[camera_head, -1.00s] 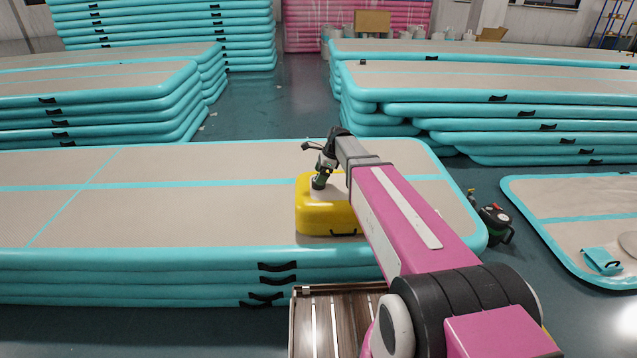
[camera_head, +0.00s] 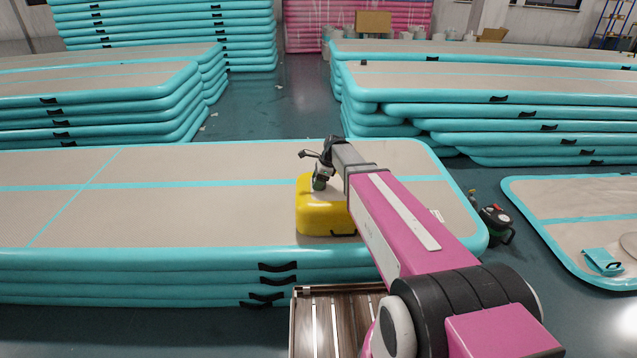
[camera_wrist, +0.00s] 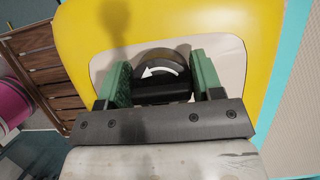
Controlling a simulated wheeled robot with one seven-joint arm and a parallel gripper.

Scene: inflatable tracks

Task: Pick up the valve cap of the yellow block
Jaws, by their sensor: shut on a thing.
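The yellow block (camera_head: 323,215) is a rounded inflatable cube standing on the beige top of a turquoise-edged mat stack in the head view. My gripper (camera_head: 319,184) points down at its top face. In the wrist view, the yellow block (camera_wrist: 215,22) fills the upper middle, with a pale patch around the valve. The dark round valve cap (camera_wrist: 160,66), with a white curved arrow, sits between the green fingers of my gripper (camera_wrist: 162,80). The gripper is shut on the cap. The cap's lower part is hidden by the gripper, and I cannot tell whether it is clear of the block.
The mat stack (camera_head: 140,260) spreads wide to the left, its top clear. A slatted wooden crate (camera_head: 330,325) stands in front of it. A dark pump-like device (camera_head: 495,222) stands on the floor at right, near a low mat (camera_head: 590,200). More mat stacks stand behind.

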